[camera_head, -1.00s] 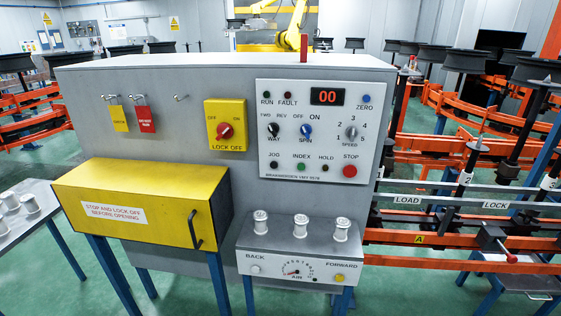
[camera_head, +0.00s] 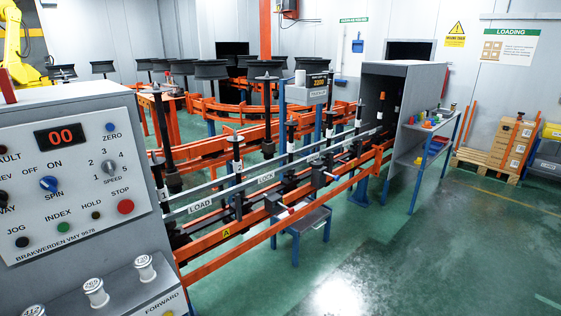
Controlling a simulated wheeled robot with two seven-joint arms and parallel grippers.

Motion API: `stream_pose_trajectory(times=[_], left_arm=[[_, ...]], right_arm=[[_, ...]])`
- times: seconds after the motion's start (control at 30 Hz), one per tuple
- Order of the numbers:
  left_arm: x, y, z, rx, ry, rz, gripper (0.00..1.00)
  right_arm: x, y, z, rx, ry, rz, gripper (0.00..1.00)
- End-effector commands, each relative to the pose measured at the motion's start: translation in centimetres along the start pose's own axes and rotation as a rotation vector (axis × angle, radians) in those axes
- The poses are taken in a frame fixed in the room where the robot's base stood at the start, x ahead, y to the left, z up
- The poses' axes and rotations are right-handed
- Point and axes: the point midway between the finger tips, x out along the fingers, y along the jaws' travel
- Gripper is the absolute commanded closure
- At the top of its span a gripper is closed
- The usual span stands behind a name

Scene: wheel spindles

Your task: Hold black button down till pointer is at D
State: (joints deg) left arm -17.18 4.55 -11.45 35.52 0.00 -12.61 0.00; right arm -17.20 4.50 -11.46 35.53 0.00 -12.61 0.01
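The control panel (camera_head: 70,185) is at the left, cut off by the picture's edge. A black JOG button (camera_head: 22,242) is at its lower left, with a green INDEX button (camera_head: 64,228) beside it. A small dark HOLD button (camera_head: 96,215) sits left of the red STOP button (camera_head: 125,207). The red display (camera_head: 60,136) reads 00. A yellow plate marked A (camera_head: 226,232) is on the orange rail by the LOAD label. I cannot make out a D or a pointer. Neither of my grippers is in view.
Orange rails with upright spindles (camera_head: 238,165) run back to a grey enclosure (camera_head: 405,85). A shelf (camera_head: 425,140) with coloured items stands beside it. The green floor at front right is clear.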

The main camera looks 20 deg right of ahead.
Motion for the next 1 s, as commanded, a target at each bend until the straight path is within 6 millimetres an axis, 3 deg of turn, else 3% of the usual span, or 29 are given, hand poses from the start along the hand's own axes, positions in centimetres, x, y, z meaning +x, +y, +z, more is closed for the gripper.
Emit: stream_pose_trajectory(times=[0.43, 1.0], left_arm=[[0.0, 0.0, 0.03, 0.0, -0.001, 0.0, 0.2], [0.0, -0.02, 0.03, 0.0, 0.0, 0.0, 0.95]], right_arm=[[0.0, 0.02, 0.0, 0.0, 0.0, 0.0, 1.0], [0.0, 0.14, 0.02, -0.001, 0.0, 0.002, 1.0]])
